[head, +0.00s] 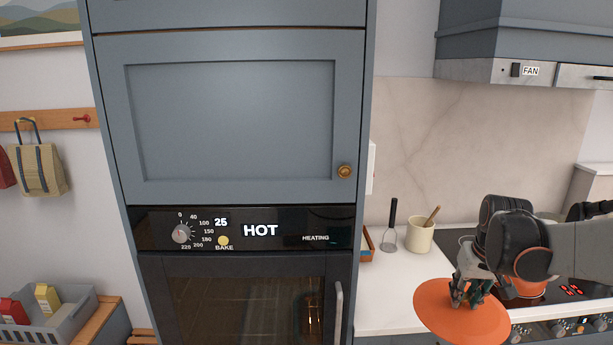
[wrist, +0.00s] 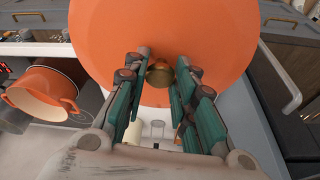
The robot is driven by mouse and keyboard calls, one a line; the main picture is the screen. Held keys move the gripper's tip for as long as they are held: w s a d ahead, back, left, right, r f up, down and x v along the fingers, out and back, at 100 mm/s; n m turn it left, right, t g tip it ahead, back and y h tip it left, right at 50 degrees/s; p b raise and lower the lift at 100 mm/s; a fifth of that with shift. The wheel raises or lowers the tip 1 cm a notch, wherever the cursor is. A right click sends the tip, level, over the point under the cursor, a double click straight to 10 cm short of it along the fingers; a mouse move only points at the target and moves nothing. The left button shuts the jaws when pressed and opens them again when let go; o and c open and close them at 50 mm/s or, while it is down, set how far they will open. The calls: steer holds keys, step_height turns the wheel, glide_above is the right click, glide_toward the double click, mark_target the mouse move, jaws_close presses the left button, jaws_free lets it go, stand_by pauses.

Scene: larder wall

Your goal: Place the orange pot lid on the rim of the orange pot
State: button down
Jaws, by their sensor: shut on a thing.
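The orange pot lid (head: 440,307) is a round disc, seen at the lower right of the head view. It also fills the upper middle of the wrist view (wrist: 190,30), with its brass-coloured knob (wrist: 160,73) between my fingers. My gripper (wrist: 163,78) is shut on the lid's knob; it also shows in the head view (head: 468,295). In the head view my arm mostly hides the pot (head: 520,288).
The dark hob (head: 455,240) holds the pot. A cream utensil crock (head: 419,237) and a whisk-like tool (head: 390,225) stand on the white counter (head: 385,305). The tall oven (head: 240,295) is left of the counter. The fan hood (head: 530,45) hangs above.

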mark_target(450, 306)
steer(key=shift+s+a+f, duration=0.5)
steer(key=shift+a+f, duration=0.05)
steer(key=shift+f, duration=0.15)
steer(key=a+f, duration=0.1)
steer(key=w+f+b, duration=0.1)
steer(key=f, duration=0.1)
steer(key=shift+w+a, duration=0.15)
steer(key=shift+a, duration=0.2)
steer(key=s+a+f+n+b, duration=0.1)
steer(key=s+a+f+b, duration=0.1)
steer(key=a+f, duration=0.4)
steer(key=s+a+f+b, duration=0.1)
steer(key=a+f+b, duration=0.2)
steer(key=a+f, duration=0.4)
step_height(450, 306, down, 6)
steer(key=shift+s+a+r+n, duration=0.1)
steer(key=shift+s+a+n, duration=0.2)
steer(key=shift+s+n, duration=0.1)
